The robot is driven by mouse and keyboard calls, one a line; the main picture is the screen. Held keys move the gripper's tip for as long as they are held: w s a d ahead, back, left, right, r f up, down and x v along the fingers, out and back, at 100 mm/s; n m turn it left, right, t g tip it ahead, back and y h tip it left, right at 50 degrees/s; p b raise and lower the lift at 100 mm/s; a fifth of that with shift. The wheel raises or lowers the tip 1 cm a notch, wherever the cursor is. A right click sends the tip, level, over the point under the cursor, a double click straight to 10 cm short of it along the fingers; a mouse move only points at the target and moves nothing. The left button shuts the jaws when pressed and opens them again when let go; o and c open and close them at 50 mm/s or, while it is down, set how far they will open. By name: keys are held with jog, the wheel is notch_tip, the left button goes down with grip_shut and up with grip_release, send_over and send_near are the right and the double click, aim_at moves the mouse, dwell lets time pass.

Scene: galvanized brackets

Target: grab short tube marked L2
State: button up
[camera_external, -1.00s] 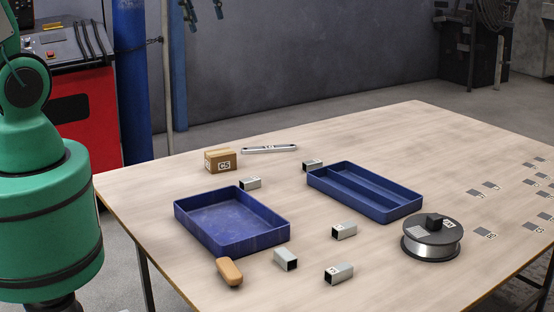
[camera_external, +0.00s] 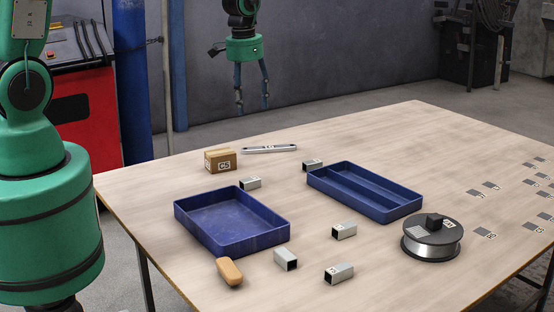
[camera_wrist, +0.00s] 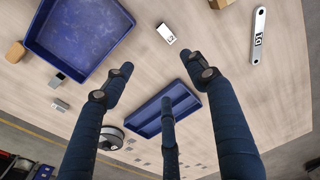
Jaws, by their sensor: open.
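Several short grey square tubes lie on the table in the external view: one near the cardboard box (camera_external: 250,183), one behind the divided tray (camera_external: 312,164), one between the trays and the spool (camera_external: 344,230), and two toward the front (camera_external: 286,259) (camera_external: 339,273). Their marks are too small to read surely, so I cannot tell which is L2. My gripper (camera_external: 253,110) is open and empty, pointing down, high above the table's far side. In the wrist view, a marked tube (camera_wrist: 167,33) lies beyond the fingertips, between the plain tray and the metal bar.
A plain blue tray (camera_external: 230,220) and a divided blue tray (camera_external: 365,192) stand on the table (camera_external: 150,195). Around them are a cardboard box (camera_external: 220,160), a metal bar (camera_external: 269,149), a tan block (camera_external: 229,271) and a wire spool (camera_external: 432,240). Flat marked plates lie at the right.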

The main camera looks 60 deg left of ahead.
send_over(251, 180)
notch_tip(251, 180, down, 12)
jog(key=r, duration=0.1)
jog(key=shift+d+f+g, duration=0.1)
jog(key=shift+f+g, duration=0.15)
jog(key=shift+g, duration=0.15)
notch_tip(251, 180, down, 7)
jog(key=shift+f+b, duration=0.2)
jog(key=shift+b, duration=0.55)
jog(key=shift+f, duration=0.55)
jog(key=shift+f, duration=0.1)
jog(key=shift+w+f+b, duration=0.1)
jog(key=shift+f+b, duration=0.65)
jog(key=shift+f, duration=1.8)
